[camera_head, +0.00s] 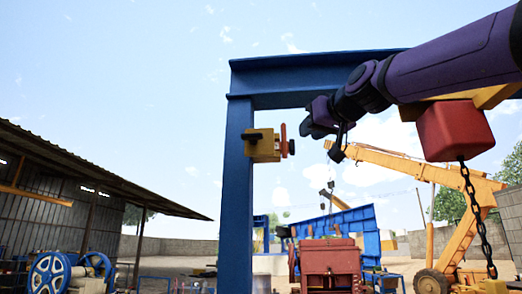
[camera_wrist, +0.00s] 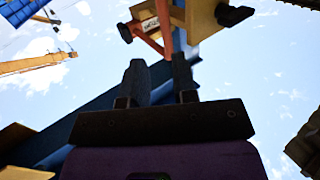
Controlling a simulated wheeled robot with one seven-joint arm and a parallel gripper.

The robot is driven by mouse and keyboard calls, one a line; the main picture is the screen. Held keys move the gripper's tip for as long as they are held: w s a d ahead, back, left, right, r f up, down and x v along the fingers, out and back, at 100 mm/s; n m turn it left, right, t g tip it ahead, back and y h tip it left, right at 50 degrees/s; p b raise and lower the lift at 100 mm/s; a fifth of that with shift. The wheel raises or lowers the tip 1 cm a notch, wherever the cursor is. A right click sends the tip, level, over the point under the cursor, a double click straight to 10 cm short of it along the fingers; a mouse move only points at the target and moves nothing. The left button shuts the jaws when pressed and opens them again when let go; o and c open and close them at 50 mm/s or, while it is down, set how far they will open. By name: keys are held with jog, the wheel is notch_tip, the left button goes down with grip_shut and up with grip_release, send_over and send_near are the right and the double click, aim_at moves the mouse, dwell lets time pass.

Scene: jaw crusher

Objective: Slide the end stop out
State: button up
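A yellow block with a red plate and black knobs (camera_head: 262,146), seemingly the end stop, is fixed at the blue upright post, below the top beam. In the wrist view its yellow body (camera_wrist: 203,18) and red plate (camera_wrist: 147,12) show at the top, beyond my fingertips. My gripper (camera_head: 312,124) is to the right of the block and a little higher in the picture, with sky between them. In the wrist view its two dark fingers (camera_wrist: 160,68) stand apart with nothing between them. The block's join to the post is partly hidden.
The blue frame's post (camera_head: 237,190) and top beam (camera_head: 300,72) stand close to my arm. A red hoist block (camera_head: 456,130) with a hanging chain (camera_head: 478,215) is at the right. A yellow crane (camera_head: 455,200), red machine (camera_head: 330,262) and open shed (camera_head: 60,200) stand farther off.

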aim_at(286, 142)
jog(key=x, duration=0.7)
jog(key=r+x, duration=0.1)
jog(key=x, duration=0.3)
jog(key=shift+a+r, duration=0.1)
jog(key=shift+a, duration=0.3)
grip_shut()
